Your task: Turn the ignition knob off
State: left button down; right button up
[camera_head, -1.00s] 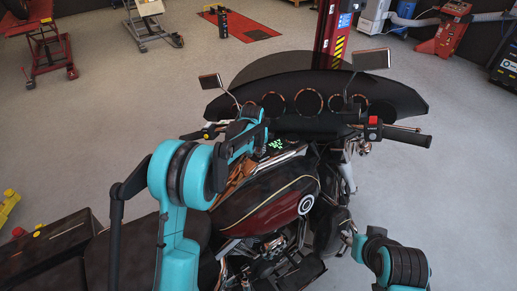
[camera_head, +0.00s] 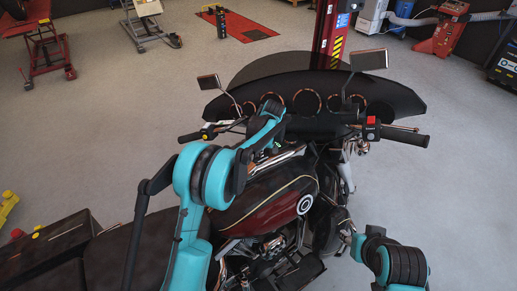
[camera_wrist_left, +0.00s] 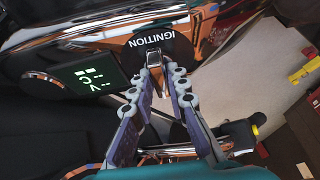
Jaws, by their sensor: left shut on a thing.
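The ignition knob (camera_wrist_left: 154,59) is a small silver piece on a round black plate marked IGNITION (camera_wrist_left: 160,42), in the left wrist view. My left gripper (camera_wrist_left: 162,71) is shut on the knob, its fingertips at either side of the silver piece. In the head view my left arm reaches over the motorcycle's dark red tank (camera_head: 265,205), and its wrist covers the knob. A dark panel with a green lit display (camera_wrist_left: 92,78) lies beside the plate.
The handlebar has a right grip (camera_head: 408,138) with a red switch (camera_head: 371,121), and two mirrors (camera_head: 369,60) rise above the black fairing (camera_head: 310,83). A red post (camera_head: 328,35) stands behind.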

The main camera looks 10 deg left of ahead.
dwell(0.4)
pick_arm(q)
jog(key=c, duration=1.5)
grip_release()
jog(key=shift+r, duration=0.1)
jog(key=v, duration=1.1)
jog(key=shift+d+r, duration=0.15)
jog(key=shift+r, duration=0.25)
jog(key=shift+s, duration=0.1)
